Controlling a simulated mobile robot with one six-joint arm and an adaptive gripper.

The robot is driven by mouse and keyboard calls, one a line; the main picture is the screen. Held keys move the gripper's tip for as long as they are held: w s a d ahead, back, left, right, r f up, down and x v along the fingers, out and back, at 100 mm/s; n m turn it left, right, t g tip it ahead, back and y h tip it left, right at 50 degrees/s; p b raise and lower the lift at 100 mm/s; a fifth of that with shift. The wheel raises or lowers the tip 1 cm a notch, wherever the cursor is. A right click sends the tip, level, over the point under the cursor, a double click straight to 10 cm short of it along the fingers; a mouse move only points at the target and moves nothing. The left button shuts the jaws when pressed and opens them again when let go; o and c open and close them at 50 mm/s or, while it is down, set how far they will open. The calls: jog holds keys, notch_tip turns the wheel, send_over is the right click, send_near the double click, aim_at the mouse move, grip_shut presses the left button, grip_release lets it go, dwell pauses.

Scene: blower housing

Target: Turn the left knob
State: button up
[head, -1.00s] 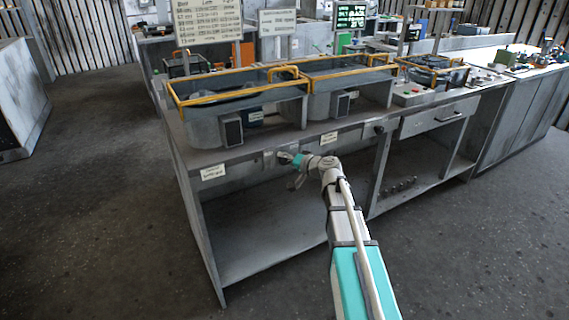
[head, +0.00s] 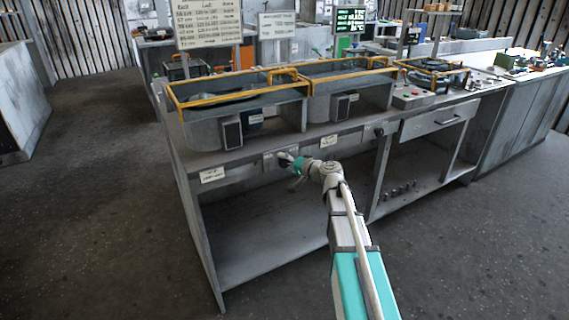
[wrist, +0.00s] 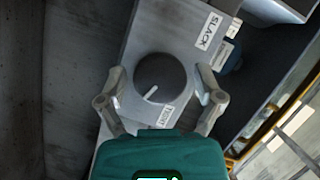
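In the wrist view a round dark knob (wrist: 160,79) with a white pointer line sits on a grey plate (wrist: 185,35). The pointer slants to the lower left. The plate has a "SLACK" label (wrist: 208,31) above right and a "TIGHT" label (wrist: 161,116) below. My gripper (wrist: 162,76) is open, one finger on each side of the knob, with gaps showing between fingers and knob. In the head view my gripper (head: 287,159) is at the bench's front panel and hides the knob.
The grey workbench (head: 222,157) carries orange-rimmed bins (head: 240,95). Another dark knob (head: 379,131) is on the front panel to the right, near a drawer (head: 440,117). The lower shelf (head: 270,240) is mostly clear. Open floor lies in front.

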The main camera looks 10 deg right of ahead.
dwell(0.4)
jog(key=s+a+f+n+g+h, duration=0.25)
jog(key=s+f+g, duration=0.2)
jog(key=s, duration=0.25)
jog(key=s+a+f+n+g+h, duration=0.1)
jog(key=s+a+f+n+g, duration=0.15)
jog(key=s+f, duration=0.4)
jog(key=s+d+f+g+h, duration=0.2)
jog(key=s+g+h, duration=0.1)
jog(key=s, duration=0.5)
jog(key=s+d+f+g+h, duration=0.3)
jog(key=s+h, duration=0.1)
jog(key=s, duration=0.4)
notch_tip(320, 180, up, 24)
jog(key=p, duration=2.3)
jog(key=shift+w+a+n, duration=0.2)
jog(key=shift+n, duration=0.1)
jog(key=shift+f, duration=0.15)
